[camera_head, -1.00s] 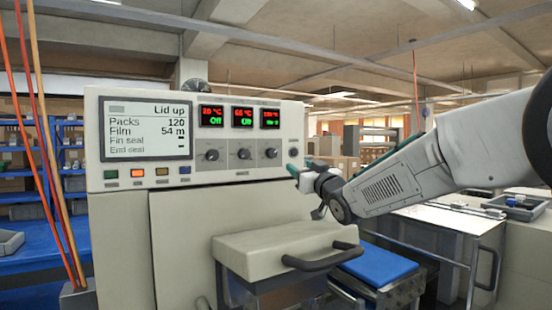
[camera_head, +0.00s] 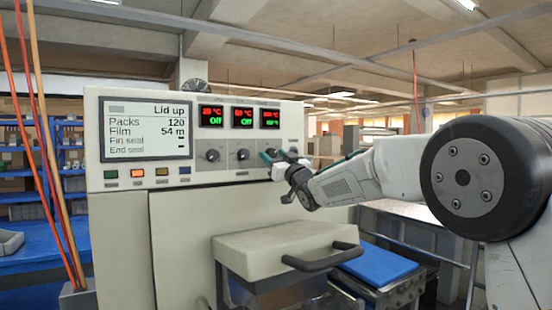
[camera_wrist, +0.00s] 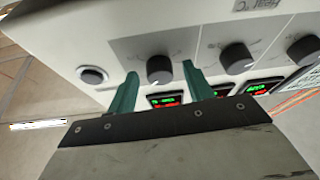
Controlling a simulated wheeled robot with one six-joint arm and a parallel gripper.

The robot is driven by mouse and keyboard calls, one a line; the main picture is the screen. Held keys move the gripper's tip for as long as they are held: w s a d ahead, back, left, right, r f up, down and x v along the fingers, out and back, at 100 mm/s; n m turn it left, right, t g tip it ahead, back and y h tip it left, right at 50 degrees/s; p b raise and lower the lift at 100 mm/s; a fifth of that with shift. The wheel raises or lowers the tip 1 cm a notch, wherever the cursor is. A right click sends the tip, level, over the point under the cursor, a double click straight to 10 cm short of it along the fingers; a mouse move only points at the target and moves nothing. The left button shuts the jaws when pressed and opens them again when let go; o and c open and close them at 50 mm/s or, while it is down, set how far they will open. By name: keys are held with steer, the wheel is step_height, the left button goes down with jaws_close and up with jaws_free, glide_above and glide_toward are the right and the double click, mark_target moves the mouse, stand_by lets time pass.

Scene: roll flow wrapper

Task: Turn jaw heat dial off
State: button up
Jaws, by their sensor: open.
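The control panel has a row of three black dials. In the head view the left dial (camera_head: 212,155) and middle dial (camera_head: 243,154) show clearly; my gripper (camera_head: 273,158) is at the rightmost dial and partly covers it. In the wrist view, which is turned over, my open gripper (camera_wrist: 160,72) has its teal fingers on either side of this end dial (camera_wrist: 159,69). I cannot tell whether they touch it. The display above it (camera_head: 270,117) is lit red and green, its text too small to read surely. The other two displays read "Off" in green.
A round button (camera_wrist: 92,75) sits beside the end dial, close to one finger. A status screen (camera_head: 147,130) reads "Lid up". A box with a dark handle (camera_head: 320,258) juts out below the panel. Coloured buttons (camera_head: 148,173) line the panel's lower left.

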steer(key=c, duration=1)
steer(key=shift+o, duration=0.2)
steer(key=shift+n, duration=0.4)
